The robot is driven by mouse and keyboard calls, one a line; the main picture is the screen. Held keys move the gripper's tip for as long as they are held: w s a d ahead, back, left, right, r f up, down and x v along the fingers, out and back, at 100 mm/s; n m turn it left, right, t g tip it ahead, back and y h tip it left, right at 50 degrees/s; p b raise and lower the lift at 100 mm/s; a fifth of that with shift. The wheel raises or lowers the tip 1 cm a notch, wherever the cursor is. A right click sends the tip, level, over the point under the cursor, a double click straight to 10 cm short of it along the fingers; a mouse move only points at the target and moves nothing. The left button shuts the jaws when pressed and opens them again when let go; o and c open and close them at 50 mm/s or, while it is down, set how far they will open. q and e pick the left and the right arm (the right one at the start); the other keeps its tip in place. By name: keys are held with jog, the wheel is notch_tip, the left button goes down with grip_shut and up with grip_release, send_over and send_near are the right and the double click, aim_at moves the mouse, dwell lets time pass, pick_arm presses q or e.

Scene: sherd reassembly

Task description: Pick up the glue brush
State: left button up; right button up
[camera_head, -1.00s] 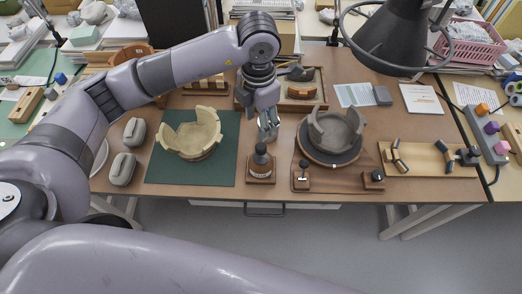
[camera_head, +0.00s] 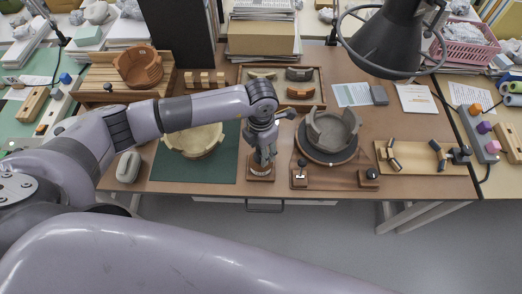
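The glue pot with its dark brush top stood on a small wooden stand (camera_head: 261,173) near the table's front edge; now my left gripper (camera_head: 264,157) hangs over it, pointing down. The gripper hides most of the pot and the brush top. A light band of the pot shows just below the fingertips. The fingers are at the height of the brush top, but I cannot tell whether they touch it or are closed on it. My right gripper is not in view.
A grey partial bowl (camera_head: 332,130) stands on a dark turntable to the right. A cream partial bowl (camera_head: 196,140) on a green mat (camera_head: 205,173) is partly behind my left arm. A sherd tray (camera_head: 321,103) lies behind. A lamp (camera_head: 392,38) overhangs the right side.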

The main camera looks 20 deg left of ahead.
pick_arm(q)
jog(key=shift+c, duration=0.4)
jog(key=c, duration=0.9)
